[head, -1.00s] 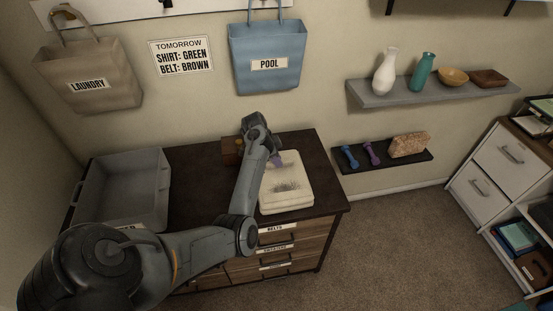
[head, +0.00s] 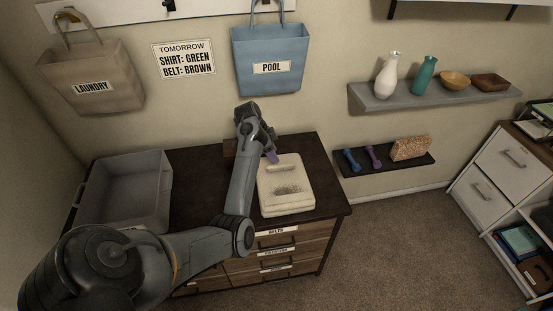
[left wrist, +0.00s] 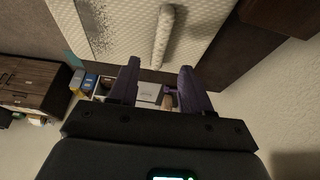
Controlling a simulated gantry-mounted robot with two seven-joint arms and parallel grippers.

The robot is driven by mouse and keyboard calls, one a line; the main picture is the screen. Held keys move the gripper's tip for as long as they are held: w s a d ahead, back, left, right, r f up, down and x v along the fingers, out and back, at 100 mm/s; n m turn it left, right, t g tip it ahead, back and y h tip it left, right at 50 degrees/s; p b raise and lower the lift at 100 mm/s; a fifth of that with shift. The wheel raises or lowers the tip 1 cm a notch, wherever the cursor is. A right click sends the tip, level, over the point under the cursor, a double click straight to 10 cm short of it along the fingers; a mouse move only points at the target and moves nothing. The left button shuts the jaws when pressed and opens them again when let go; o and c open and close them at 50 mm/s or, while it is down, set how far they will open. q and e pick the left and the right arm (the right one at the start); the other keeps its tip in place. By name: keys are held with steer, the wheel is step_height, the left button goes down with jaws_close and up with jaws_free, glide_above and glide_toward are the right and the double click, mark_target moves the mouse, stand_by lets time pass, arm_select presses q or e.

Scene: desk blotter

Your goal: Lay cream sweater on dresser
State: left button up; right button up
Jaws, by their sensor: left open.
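The cream sweater (head: 298,200) lies folded on the right part of the dark dresser top (head: 200,195). It has a dark speckled patch in its middle and a narrow raised roll near its back edge. My left gripper (head: 273,157) is at the sweater's back left edge, just above or behind it. In the left wrist view, the gripper (left wrist: 159,66) has its two purple fingers apart with nothing between them. The knitted sweater (left wrist: 130,30) and its roll (left wrist: 165,35) show beyond the fingertips. My right gripper is not in view.
A grey bin (head: 130,190) stands on the dresser's left side. A small brown box (head: 229,150) sits at the back, partly hidden by my arm. A blue pool bag (head: 270,60) hangs above the dresser. A low wall shelf (head: 385,167) holds dumbbells on the right.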

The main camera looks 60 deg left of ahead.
arm_select(q)
steer(key=d+v, duration=0.1)
steer(key=v, duration=0.5)
steer(key=s+d+f+g+y, duration=0.1)
steer(key=s+d+f+y, duration=0.15)
steer(key=d+f, duration=0.45)
steer(key=s+d+f+g+y, duration=0.1)
steer(key=s+d+f+y, duration=0.15)
steer(key=d, duration=0.85)
steer(key=s+d+h, duration=0.1)
steer(key=s+d, duration=0.3)
steer(key=d, duration=0.3)
steer(key=s+d+f+n+h, duration=0.1)
steer(key=s+d, duration=0.3)
steer(key=d, duration=0.3)
steer(key=s+d+f+t+h, duration=0.1)
steer(key=s+d, duration=0.3)
steer(key=d, duration=0.4)
steer(key=shift+s+n+h, duration=0.35)
steer(key=shift+n+h, duration=0.05)
steer(key=shift+a, duration=0.1)
